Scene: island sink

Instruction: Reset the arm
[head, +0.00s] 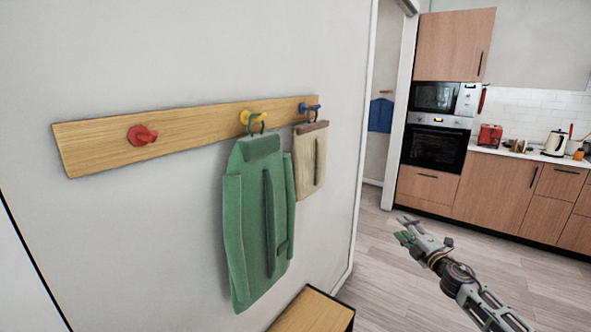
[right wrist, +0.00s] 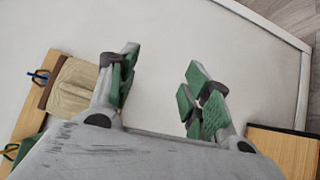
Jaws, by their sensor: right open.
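My right gripper (head: 408,232) is at the lower right of the head view, in front of the wood floor. In the right wrist view its two green-padded fingers (right wrist: 160,92) are spread apart with nothing between them, and the pale wall shows behind. A green bag (head: 260,215) hangs by a ring from the yellow hook on a wooden rack (head: 195,127). A beige bag (head: 311,160) hangs at the blue hook; it also shows at the left of the right wrist view (right wrist: 73,88). My left gripper is not in view.
A red hook (head: 142,135) on the rack is empty. A wooden bench top (head: 312,312) juts out below the bags. Beyond the doorway edge stand kitchen cabinets (head: 490,195), an oven (head: 434,148) and a kettle (head: 555,143). The floor (head: 375,265) between is clear.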

